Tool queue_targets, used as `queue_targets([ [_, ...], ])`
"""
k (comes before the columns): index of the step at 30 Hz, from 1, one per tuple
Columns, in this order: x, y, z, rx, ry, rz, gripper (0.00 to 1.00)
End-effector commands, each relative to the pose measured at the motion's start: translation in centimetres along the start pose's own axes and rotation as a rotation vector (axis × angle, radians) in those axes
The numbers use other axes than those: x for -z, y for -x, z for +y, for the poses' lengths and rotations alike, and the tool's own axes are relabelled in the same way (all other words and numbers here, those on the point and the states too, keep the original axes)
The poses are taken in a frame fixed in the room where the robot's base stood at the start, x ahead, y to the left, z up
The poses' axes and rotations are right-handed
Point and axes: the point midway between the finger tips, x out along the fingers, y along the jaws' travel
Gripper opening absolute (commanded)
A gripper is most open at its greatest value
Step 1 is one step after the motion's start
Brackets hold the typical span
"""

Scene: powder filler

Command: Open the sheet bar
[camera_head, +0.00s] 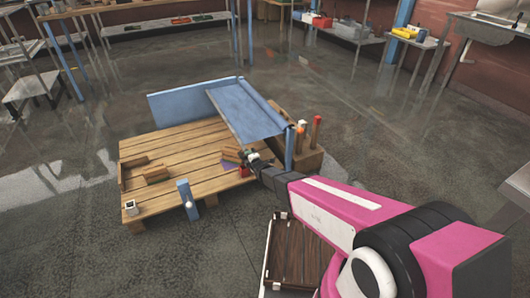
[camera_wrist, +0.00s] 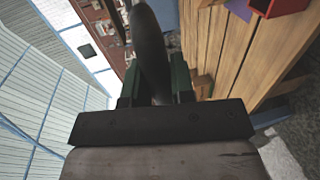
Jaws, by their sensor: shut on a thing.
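A blue sheet panel (camera_head: 243,110) stands tilted over the right part of a wooden pallet-like platform (camera_head: 170,180). My gripper (camera_head: 252,158) is at the platform's right side, just below the lower edge of this panel. In the wrist view my gripper (camera_wrist: 154,85) has its green fingers shut on a dark, rounded, bar-like piece (camera_wrist: 148,40). That piece runs up and away from the fingers. In the head view it is too small to tell apart from the gripper. I cannot tell how it joins the blue panel.
Posts with red (camera_head: 316,120) and orange tops stand beside the panel on a wooden block (camera_head: 308,160). A blue post (camera_head: 187,198) stands at the platform's front edge. A red box (camera_wrist: 278,6) shows in the wrist view. Open floor (camera_head: 60,240) lies at the left.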

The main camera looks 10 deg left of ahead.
Motion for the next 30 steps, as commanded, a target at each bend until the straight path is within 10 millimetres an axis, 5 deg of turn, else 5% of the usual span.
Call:
queue_targets([
  [3,4.4,0.1,0.0,0.002,0.0,0.005,0.0],
  [18,20.3,0.0,-0.1,0.002,0.001,0.005,0.0],
  [30,27.2,-0.1,-0.1,0.002,0.0,0.002,0.0],
])
